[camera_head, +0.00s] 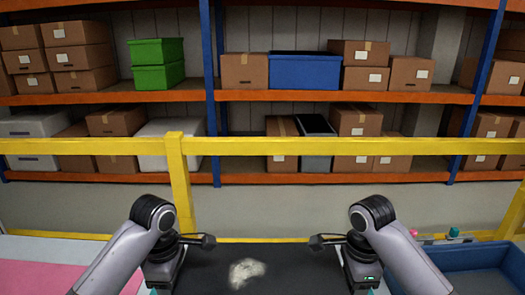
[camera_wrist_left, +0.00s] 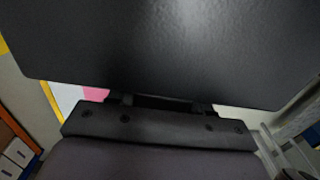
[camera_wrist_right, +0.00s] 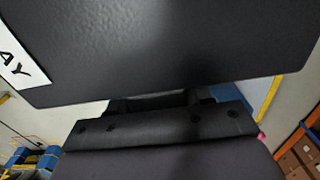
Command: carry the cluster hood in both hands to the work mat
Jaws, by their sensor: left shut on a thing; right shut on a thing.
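The cluster hood appears as a broad, smooth black panel that fills the top of the left wrist view (camera_wrist_left: 160,45) and of the right wrist view (camera_wrist_right: 165,45). In the head view a dark surface (camera_head: 300,270) lies between my arms, with a pale patch on it; I cannot tell whether it is the hood. My left gripper (camera_wrist_left: 162,103) and right gripper (camera_wrist_right: 158,102) are shut at the panel's near edge, fingertips mostly hidden. A pink surface (camera_head: 50,275), perhaps the work mat, lies at the lower left.
A yellow rail (camera_head: 300,146) with a post (camera_head: 178,185) crosses ahead. Behind it stands a rack with cartons (camera_head: 80,55) and bins. A blue bin (camera_head: 470,257) is at the lower right. A white label (camera_wrist_right: 18,60) shows at the right wrist view's left edge. Grey floor lies beyond the rail.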

